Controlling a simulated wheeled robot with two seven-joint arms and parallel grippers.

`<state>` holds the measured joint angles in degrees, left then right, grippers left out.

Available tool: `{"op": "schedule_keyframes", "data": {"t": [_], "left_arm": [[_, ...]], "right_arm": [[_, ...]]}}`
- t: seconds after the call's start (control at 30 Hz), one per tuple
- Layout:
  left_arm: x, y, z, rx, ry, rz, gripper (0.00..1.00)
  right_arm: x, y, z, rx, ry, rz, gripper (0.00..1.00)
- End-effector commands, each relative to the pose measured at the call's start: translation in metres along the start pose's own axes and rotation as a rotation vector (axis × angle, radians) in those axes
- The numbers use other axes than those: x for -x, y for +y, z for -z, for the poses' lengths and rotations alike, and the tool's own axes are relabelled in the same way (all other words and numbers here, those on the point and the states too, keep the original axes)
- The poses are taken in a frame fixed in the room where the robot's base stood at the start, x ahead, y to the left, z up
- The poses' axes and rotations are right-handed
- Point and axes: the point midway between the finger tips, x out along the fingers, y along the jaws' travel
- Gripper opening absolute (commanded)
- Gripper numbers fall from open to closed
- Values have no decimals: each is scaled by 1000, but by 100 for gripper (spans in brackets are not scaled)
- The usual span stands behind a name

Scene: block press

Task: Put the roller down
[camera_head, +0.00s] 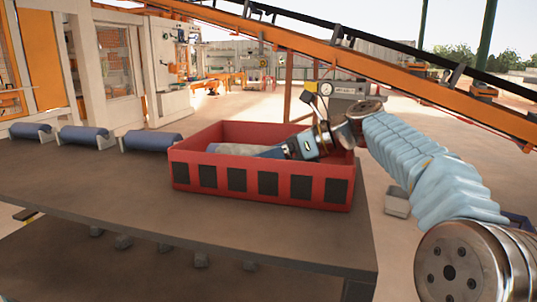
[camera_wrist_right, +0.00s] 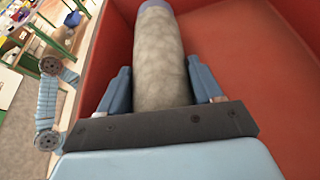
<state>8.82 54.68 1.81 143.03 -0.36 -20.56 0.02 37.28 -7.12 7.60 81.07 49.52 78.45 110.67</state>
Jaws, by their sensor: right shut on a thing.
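A red crate (camera_head: 262,188) with dark square panels on its front stands on the dark table near its right end. My right gripper (camera_head: 274,152) reaches down into the crate from the right. It is shut on a grey, mottled roller (camera_head: 230,149), which lies nearly level inside the crate. The right wrist view shows the roller (camera_wrist_right: 158,55) between the two blue fingers (camera_wrist_right: 160,88), with the red crate floor (camera_wrist_right: 235,60) to its right. The crate's front wall hides the roller's underside, so I cannot tell whether it touches the floor. My left gripper is not in view.
Blue rollers rest on small supports along the table's far left: one at the edge (camera_head: 30,130), one beside it (camera_head: 84,135), one nearer the crate (camera_head: 150,140). The table front (camera_head: 90,195) is clear. A grey bin (camera_head: 397,202) stands right of the table.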

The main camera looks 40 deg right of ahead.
Motion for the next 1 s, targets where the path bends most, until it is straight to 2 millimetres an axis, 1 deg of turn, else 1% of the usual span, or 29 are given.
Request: {"op": "schedule_keyframes", "data": {"t": [0.03, 0.1, 0.2, 0.47, 0.57, 0.6, 0.67, 0.9, 1.0], "left_arm": [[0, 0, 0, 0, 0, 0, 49], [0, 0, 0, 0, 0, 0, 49], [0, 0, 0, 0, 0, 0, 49], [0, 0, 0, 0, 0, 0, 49], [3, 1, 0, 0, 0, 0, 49], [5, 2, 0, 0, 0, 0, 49], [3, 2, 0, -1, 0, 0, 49], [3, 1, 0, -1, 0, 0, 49], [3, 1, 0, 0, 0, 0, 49]], "right_arm": [[0, 0, 0, 0, 0, 0, 67], [0, 0, 0, 0, 0, 0, 77], [0, 0, 0, 0, 0, 0, 91], [0, 0, -1, 0, 0, 1, 91], [3, 1, -8, 1, 0, 2, 91], [6, 2, -13, 1, -1, 2, 91], [15, 1, -12, 0, -1, 3, 91], [73, 1, -12, 1, -1, 5, 91], [94, 1, -12, 1, 0, 4, 91]]}}
